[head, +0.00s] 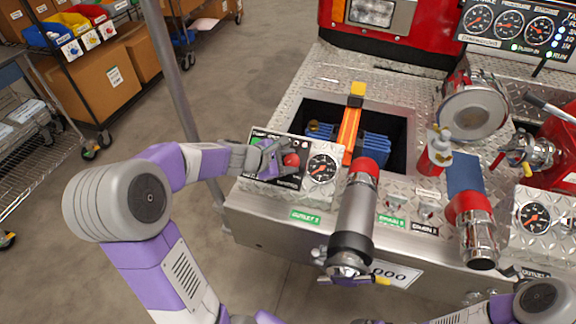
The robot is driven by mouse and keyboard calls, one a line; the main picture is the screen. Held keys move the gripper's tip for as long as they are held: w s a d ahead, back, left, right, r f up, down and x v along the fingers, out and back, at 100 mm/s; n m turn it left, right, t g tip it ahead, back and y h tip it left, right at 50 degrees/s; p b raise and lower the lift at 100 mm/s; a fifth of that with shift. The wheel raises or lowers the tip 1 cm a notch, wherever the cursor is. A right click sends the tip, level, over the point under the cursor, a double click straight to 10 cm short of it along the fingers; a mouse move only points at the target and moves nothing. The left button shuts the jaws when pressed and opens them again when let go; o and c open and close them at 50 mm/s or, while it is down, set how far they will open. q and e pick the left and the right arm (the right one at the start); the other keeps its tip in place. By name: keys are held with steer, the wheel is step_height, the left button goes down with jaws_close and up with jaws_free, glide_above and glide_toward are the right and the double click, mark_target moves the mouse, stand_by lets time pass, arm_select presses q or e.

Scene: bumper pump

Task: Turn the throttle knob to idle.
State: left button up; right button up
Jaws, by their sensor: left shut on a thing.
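The throttle panel (258,134) is a small plate with a black face on the left part of the diamond-plate deck. The red throttle knob (291,160) sits on it, left of a round gauge (322,168). My left gripper (283,159) reaches in from the left and is shut on the knob at its fingertips. The fingers and wrist hide part of the panel's face and lettering, so I cannot read the knob's setting.
A thick grey nozzle with a red collar (363,167) stands just right of the panel. Behind is an open well (397,113) with blue folded hose and an orange bar. A chrome nozzle (474,235) and a second gauge (534,217) are farther right.

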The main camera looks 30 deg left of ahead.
arm_select(q)
steer(key=shift+n, duration=0.3)
steer(key=o, duration=1.1)
steer(key=shift+c, duration=0.2)
steer(key=p+v, duration=0.2)
steer(key=v, duration=0.5)
steer(key=shift+s+p, duration=0.3)
steer(key=shift+p, duration=0.1)
steer(key=shift+r, duration=0.1)
